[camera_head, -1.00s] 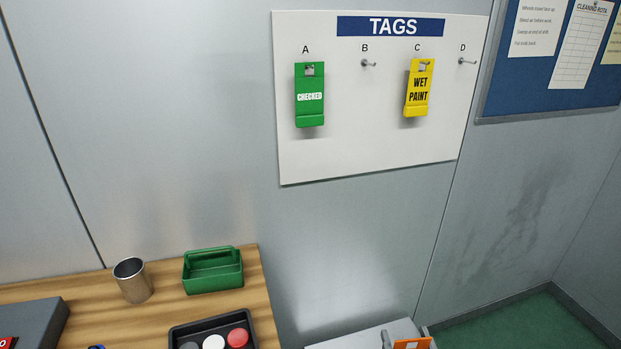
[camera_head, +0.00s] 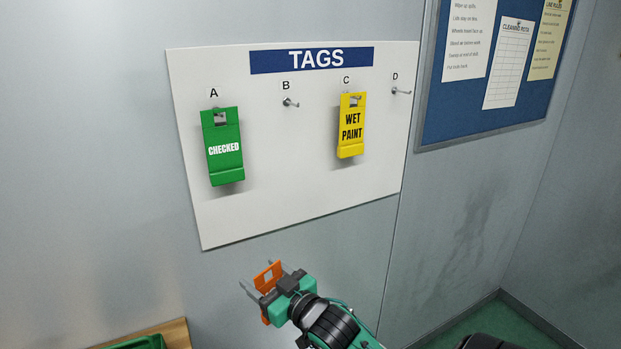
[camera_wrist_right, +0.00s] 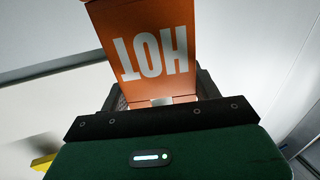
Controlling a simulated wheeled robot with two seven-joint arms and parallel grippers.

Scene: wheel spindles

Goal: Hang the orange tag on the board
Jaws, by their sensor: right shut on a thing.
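My right gripper (camera_head: 272,279) is shut on the orange tag (camera_head: 267,273) and holds it below the lower edge of the board. In the right wrist view the tag (camera_wrist_right: 146,45) stands out beyond the gripper and shows the word HOT upside down. The white TAGS board (camera_head: 270,200) has hooks A to D. A green CHECKED tag (camera_head: 224,150) hangs at A and a yellow WET PAINT tag (camera_head: 351,128) at C. Hook B (camera_head: 291,103) and hook D (camera_head: 402,92) are bare. My left gripper is not in view.
A blue notice board (camera_head: 470,110) with papers is on the wall at the right. A corner of the wooden table (camera_head: 176,335) with a green bin (camera_head: 140,342) shows at the bottom left. The wall around the board is clear.

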